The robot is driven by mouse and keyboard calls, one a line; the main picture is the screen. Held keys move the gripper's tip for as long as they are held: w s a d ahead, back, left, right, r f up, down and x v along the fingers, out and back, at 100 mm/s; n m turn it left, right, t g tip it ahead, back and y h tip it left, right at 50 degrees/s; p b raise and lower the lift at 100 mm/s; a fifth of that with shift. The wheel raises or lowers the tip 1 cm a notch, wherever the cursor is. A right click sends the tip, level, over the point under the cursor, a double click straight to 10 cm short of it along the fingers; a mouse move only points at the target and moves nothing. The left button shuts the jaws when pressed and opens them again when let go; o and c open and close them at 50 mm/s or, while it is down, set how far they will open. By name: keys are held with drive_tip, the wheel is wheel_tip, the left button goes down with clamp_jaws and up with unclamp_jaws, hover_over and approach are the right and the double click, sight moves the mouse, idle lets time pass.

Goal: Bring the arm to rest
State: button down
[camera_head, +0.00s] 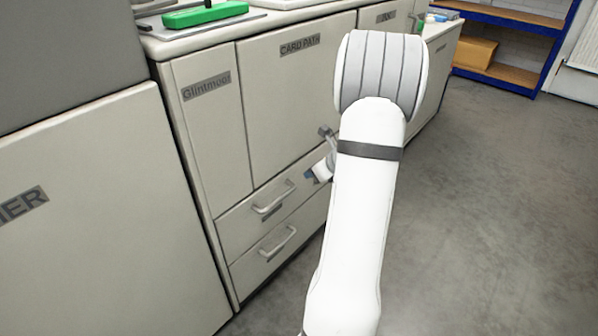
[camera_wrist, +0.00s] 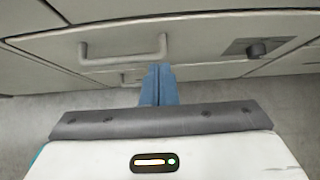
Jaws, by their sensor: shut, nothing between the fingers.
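My gripper (camera_wrist: 159,84) shows in the wrist view as two blue fingers pressed together with nothing between them. In that view its tips appear just below a drawer handle (camera_wrist: 124,48) on a cream drawer front; whether they touch the front I cannot tell. In the head view my white arm stands in the middle, in front of the machine. The rest of the gripper is hidden behind the arm.
The cream machine (camera_head: 207,140) has an upper drawer (camera_head: 310,183) and a lower drawer (camera_head: 240,272), both apparently shut. A green object (camera_head: 205,14) lies on its top. A blue shelf unit (camera_head: 497,76) with a cardboard box (camera_head: 476,52) stands back right. Grey floor (camera_head: 500,220) at right is clear.

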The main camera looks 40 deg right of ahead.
drive_tip(key=s+a+r+n+g+y+p, duration=0.15)
drive_tip(key=s+a+r+n+p, duration=0.25)
drive_tip(key=a+r+n+p, duration=0.5)
drive_tip(key=s+a+r+n+g+p, duration=0.3)
drive_tip(key=a+r+n+p, duration=0.35)
drive_tip(key=a+r, duration=0.8)
drive_tip(key=s+a+r+n+g+h+p, duration=0.1)
drive_tip(key=s+a+r+n+h+p, duration=0.1)
drive_tip(key=s+r+n, duration=0.4)
drive_tip(key=s+a+r+n+h+p, duration=0.1)
drive_tip(key=s+a+r+n+p, duration=0.4)
drive_tip(key=n, duration=0.6)
wheel_tip(320, 180, up, 3)
drive_tip(key=shift+s+a+f+n+g+h+p, duration=0.1)
drive_tip(key=shift+s+a+n+g+h+p, duration=0.2)
drive_tip(key=shift+s+p, duration=0.6)
drive_tip(key=shift+w+d, duration=0.1)
drive_tip(key=shift+w, duration=0.05)
